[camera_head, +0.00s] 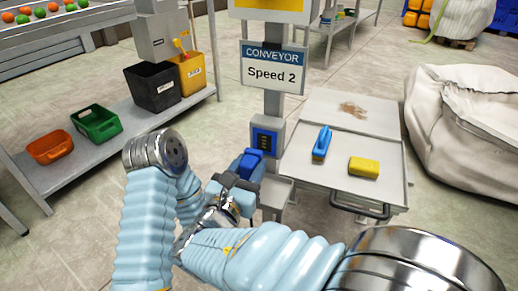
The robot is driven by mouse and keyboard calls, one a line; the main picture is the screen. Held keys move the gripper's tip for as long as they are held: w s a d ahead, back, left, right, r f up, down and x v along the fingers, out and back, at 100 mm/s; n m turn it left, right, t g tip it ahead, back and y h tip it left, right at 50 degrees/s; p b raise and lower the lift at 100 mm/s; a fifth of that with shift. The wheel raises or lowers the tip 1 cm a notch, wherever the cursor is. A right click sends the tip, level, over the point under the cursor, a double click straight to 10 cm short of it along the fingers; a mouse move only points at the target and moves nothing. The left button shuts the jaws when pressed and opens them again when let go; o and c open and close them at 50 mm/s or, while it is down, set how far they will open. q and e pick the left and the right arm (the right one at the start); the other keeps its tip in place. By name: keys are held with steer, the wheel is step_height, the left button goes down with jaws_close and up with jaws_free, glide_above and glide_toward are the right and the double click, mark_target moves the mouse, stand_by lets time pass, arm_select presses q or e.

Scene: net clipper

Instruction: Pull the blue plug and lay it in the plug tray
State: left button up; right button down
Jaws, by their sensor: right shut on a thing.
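A blue plug (249,165) is in the grip of my right gripper (238,183), which is shut on it. The plug is just below and left of a blue socket box (266,139) on the grey post. The front of the box shows bare and dark; I cannot tell whether the plug still touches its lower edge. A small grey tray (277,190) sits low on the post, right of the gripper, and looks empty; it appears to be the plug tray. My left arm shows at the left, but I cannot make out its gripper.
A grey cart (394,174) at the right holds a blue brush (322,142) and a yellow sponge (364,168). A white sack (470,130) stands beyond it. A shelf at the left holds an orange bin (50,147), a green bin (97,124) and a black bin (153,88).

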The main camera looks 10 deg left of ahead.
steer(key=shift+s, duration=0.15)
stand_by(0.4)
steer(key=shift+w+d, duration=0.1)
steer(key=shift+w, duration=0.65)
steer(key=shift+f, duration=0.1)
step_height(320, 180, down, 10)
steer(key=b, duration=0.7)
